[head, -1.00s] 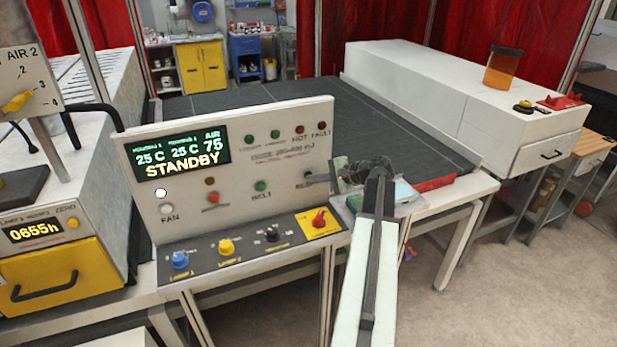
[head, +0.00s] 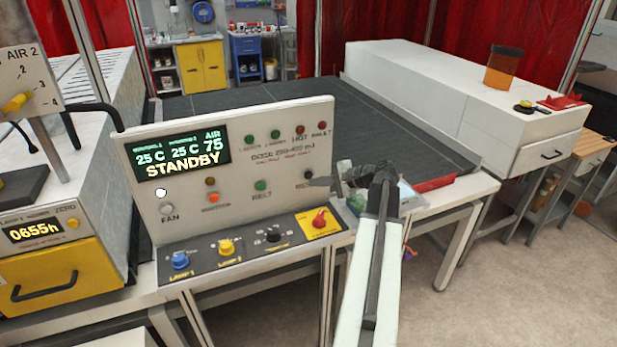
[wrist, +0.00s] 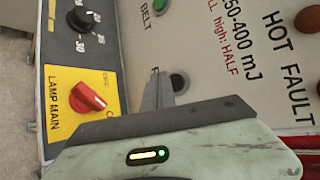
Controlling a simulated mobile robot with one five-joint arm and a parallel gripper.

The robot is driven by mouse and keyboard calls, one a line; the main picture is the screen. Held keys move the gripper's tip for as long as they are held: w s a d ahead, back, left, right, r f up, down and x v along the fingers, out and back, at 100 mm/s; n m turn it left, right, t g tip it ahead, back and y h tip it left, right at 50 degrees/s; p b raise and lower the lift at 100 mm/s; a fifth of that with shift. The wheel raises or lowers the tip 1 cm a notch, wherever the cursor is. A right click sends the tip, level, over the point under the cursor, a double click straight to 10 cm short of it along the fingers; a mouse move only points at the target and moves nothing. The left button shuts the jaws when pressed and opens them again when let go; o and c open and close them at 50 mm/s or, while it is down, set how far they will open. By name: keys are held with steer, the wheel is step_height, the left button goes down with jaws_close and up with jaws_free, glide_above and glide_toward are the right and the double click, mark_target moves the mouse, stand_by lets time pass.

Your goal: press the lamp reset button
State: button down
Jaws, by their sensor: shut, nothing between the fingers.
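The white control panel (head: 240,150) stands upright and shows STANDBY on its display. A dark round button (head: 308,174) is at the right of its lower button row, its label partly hidden and hard to read. It also shows in the wrist view (wrist: 179,82), below the green BELT button (wrist: 160,5). My gripper (head: 319,182) is shut and empty, its tip close beside the dark button. In the wrist view my fingers (wrist: 155,88) point at the panel just left of that button. I cannot tell whether they touch the panel.
The sloped lower panel holds a blue knob (head: 180,260), a yellow knob (head: 226,246), a black knob (head: 273,234) and the red LAMP MAIN switch (head: 319,218). A lamp hours counter (head: 34,231) with a yellow ZERO button (head: 73,223) is at the left. The dark conveyor bed (head: 300,105) lies behind.

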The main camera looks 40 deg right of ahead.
steer(key=s, duration=0.1)
steer(key=s+a, duration=0.1)
steer(key=s, duration=0.2)
steer(key=shift+s+a, duration=0.1)
steer(key=shift+a, duration=0.25)
stand_by(0.6)
